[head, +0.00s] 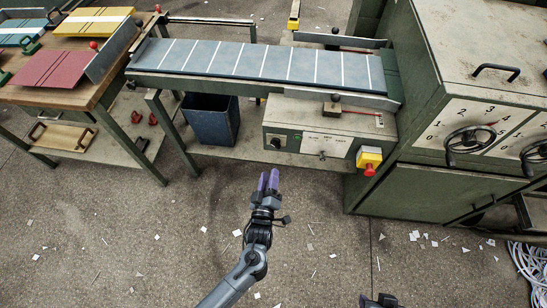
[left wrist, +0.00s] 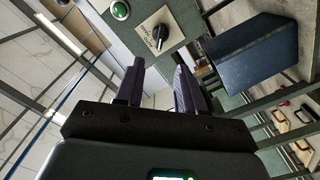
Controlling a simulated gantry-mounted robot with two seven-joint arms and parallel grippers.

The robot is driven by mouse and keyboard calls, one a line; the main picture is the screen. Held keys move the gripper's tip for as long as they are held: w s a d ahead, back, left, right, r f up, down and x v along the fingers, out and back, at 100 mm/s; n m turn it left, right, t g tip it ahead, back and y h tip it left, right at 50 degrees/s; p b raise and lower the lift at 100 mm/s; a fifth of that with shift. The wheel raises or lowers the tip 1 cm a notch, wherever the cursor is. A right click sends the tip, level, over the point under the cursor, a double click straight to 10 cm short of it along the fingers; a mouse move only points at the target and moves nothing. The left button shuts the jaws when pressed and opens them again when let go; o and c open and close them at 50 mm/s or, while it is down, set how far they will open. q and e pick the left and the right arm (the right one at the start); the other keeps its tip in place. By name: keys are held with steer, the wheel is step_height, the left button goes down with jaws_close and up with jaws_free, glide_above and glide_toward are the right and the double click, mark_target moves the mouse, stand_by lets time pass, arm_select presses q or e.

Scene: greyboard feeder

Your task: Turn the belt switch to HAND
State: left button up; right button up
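The belt switch is a black rotary knob (head: 276,143) on the front of the green control box (head: 318,118) under the conveyor belt. My left gripper (head: 268,181) has purple fingers and is below and in front of the box, apart from the knob. In the left wrist view its fingers (left wrist: 158,85) are spread with nothing between them, and the knob lies beyond the gap. My right gripper's fingers do not show.
A green button (left wrist: 120,10) is beside the knob. A red stop button on a yellow box (head: 369,160) is right of the control box. A blue bin (head: 211,120) stands left under the belt (head: 255,63). Paper scraps litter the otherwise open floor (head: 150,230).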

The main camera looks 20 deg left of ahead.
mark_target(275, 146)
arm_select(q)
steer(key=b+x, duration=0.3)
steer(key=x, duration=0.8)
steer(key=shift+w+a+f, duration=0.1)
jaws_close()
